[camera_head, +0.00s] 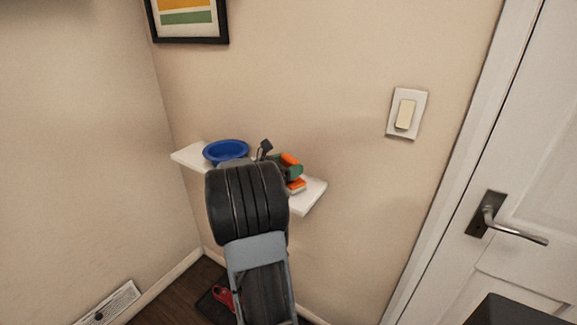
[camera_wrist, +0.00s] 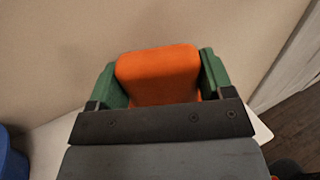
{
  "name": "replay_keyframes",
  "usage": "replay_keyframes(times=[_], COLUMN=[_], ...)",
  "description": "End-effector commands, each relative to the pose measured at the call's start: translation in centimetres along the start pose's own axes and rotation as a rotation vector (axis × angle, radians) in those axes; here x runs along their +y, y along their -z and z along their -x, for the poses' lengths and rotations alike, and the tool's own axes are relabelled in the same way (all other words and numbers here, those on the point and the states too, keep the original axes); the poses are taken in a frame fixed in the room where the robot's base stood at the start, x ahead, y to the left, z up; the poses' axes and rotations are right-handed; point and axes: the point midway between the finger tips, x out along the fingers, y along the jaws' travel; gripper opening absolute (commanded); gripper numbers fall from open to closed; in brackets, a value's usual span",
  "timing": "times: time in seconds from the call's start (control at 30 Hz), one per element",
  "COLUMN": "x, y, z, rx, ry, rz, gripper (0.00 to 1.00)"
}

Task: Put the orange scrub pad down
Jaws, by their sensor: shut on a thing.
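The orange scrub pad (camera_wrist: 158,72) is held between the two green fingers of my gripper (camera_wrist: 160,85), which is shut on it. In the head view the pad (camera_head: 290,159) shows above the white wall shelf (camera_head: 312,195), near its right end. My gripper (camera_head: 289,169) is over that end. I cannot tell whether the pad touches the shelf. My arm hides the middle of the shelf.
A blue bowl (camera_head: 226,151) stands on the shelf's left part. A second orange patch (camera_head: 296,185) shows below my gripper, by the shelf's right end. A red thing (camera_head: 222,296) lies low on the floor side. A door (camera_head: 520,170) is at right.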

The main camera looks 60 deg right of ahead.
Motion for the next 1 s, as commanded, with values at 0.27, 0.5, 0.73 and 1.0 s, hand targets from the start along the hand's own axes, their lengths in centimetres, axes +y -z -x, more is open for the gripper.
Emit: replay_keyframes(times=[0.27, 0.5, 0.73, 1.0], x=[0.0, 0.0, 0.0, 0.1], y=[0.3, 0.3, 0.3, -0.1], z=[0.0, 0.0, 0.0, 1.5], rx=[0.000, 0.000, 0.000, 0.001], ry=[0.000, 0.000, 0.000, -0.004], rz=[0.000, 0.000, 0.000, -0.002], gripper=[0.44, 0.93, 1.00, 1.00])
